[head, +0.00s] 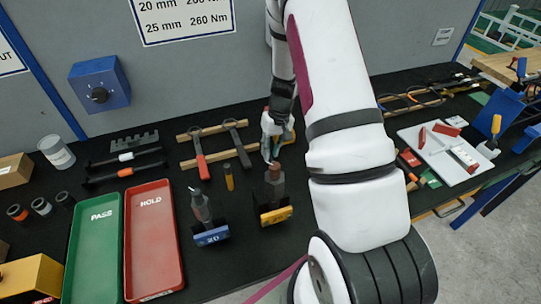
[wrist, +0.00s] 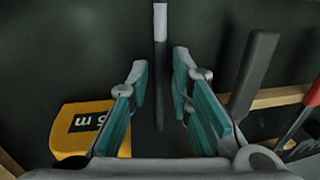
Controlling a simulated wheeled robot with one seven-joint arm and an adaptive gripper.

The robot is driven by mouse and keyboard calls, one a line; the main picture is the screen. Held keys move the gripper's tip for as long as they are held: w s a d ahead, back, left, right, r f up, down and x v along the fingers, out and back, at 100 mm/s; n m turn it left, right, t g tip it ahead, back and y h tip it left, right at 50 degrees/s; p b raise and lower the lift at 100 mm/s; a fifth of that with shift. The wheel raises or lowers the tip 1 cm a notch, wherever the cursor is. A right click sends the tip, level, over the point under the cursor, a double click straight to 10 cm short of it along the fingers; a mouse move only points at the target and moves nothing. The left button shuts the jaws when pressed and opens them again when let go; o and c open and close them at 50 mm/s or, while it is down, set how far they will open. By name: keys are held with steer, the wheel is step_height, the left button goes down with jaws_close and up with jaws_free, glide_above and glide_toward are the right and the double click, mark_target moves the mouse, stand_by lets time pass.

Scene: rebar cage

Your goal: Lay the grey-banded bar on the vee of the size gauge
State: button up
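A thin dark bar with a light grey band near one end (wrist: 160,75) shows in the wrist view, running up and down between my fingers. My gripper (wrist: 160,60) is open, with a visible gap on both sides of the bar. In the head view my gripper (head: 276,130) is low over the bench behind the yellow stand, and the bar is mostly hidden there. A dark grey notched piece (head: 133,145) at the back left looks like the size gauge; its vee cannot be made out clearly.
A yellow stand (head: 275,215) and a blue stand (head: 211,236) hold dark tools near my gripper. Wrenches lie on wooden rails (head: 214,130) to its left. Two banded bars (head: 124,164), a green PASS tray (head: 93,245) and a red HOLD tray (head: 154,240) are further left.

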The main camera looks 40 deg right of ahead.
steer(key=shift+c, duration=0.4)
jaws_close()
steer(key=shift+r, duration=0.1)
steer(key=shift+r, duration=0.75)
step_height(320, 180, up, 2)
steer(key=shift+r+b, duration=0.1)
steer(key=shift+b, duration=0.4)
steer(key=s, duration=1)
steer(key=s+r+b, duration=0.1)
steer(key=s, duration=0.5)
steer(key=shift+a+r, duration=0.1)
steer(key=shift+a, duration=0.1)
steer(key=shift+s, duration=0.1)
